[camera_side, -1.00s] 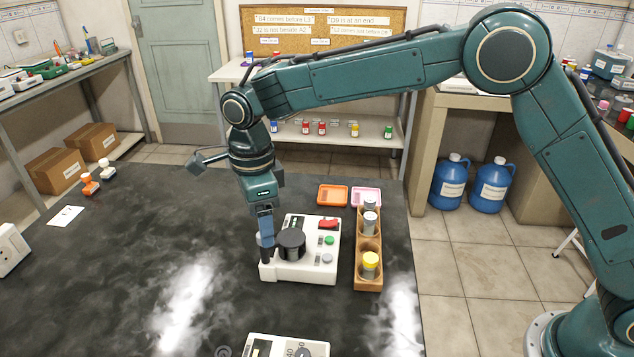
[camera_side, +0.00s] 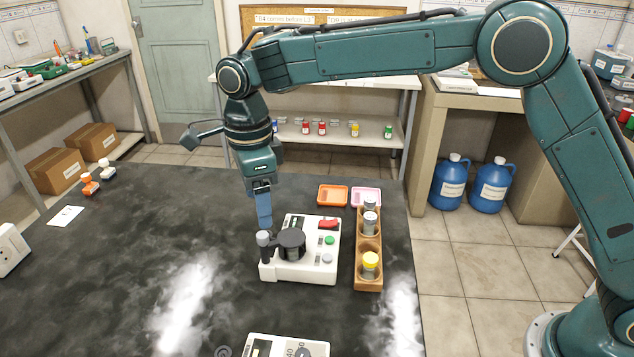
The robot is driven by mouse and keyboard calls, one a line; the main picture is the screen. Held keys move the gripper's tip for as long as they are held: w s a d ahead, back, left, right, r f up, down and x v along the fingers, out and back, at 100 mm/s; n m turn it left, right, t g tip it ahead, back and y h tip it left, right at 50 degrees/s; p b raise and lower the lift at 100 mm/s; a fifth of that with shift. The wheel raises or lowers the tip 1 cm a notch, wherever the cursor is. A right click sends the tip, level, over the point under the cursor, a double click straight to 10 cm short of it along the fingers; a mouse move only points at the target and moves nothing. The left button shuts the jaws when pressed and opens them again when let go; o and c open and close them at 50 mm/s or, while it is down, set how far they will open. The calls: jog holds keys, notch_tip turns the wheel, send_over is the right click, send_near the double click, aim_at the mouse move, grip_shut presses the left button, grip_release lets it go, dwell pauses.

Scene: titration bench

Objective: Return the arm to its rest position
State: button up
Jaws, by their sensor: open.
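My gripper (camera_side: 264,222) points down just above the left side of a white bench device (camera_side: 298,273). The device has a dark round part (camera_side: 291,243) on top, a red switch and several buttons. A grey-capped dark post (camera_side: 263,241) stands at the device's left edge, just below my fingertips. My gripper is open and appears empty. Its fingers show nearly edge-on, so the gap between them is hard to see. My arm reaches in from the right, over the bench.
A wooden rack (camera_side: 368,278) with several vials stands right of the device. An orange tray (camera_side: 332,195) and a pink tray (camera_side: 366,197) lie behind. A white instrument (camera_side: 272,346) sits at the front edge. The bench's left middle (camera_side: 130,270) is clear. A shelf (camera_side: 340,130) with small bottles stands behind.

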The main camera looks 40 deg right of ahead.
jog(key=shift+s+d+r, duration=0.1)
jog(key=shift+d+r, duration=0.3)
jog(key=shift+r, duration=0.05)
jog(key=s+d+r+n+t, duration=0.1)
jog(key=s+d+r+n, duration=0.45)
jog(key=d, duration=0.25)
jog(key=s+d+r+n+t, duration=0.2)
jog(key=s+d+r+n, duration=0.2)
jog(key=s+d+r, duration=0.3)
jog(key=s+d+f+n+t, duration=0.1)
jog(key=s+d+f+n, duration=0.1)
jog(key=s+d+n, duration=0.3)
jog(key=s+d+f+n+t, duration=0.1)
jog(key=s+d+f+n, duration=0.2)
jog(key=s, duration=0.9)
jog(key=d+n, duration=0.2)
jog(key=n, duration=0.1)
jog(key=shift+s+d+f+t, duration=0.15)
jog(key=shift+s+d+t, duration=0.15)
jog(key=shift+s, duration=0.1)
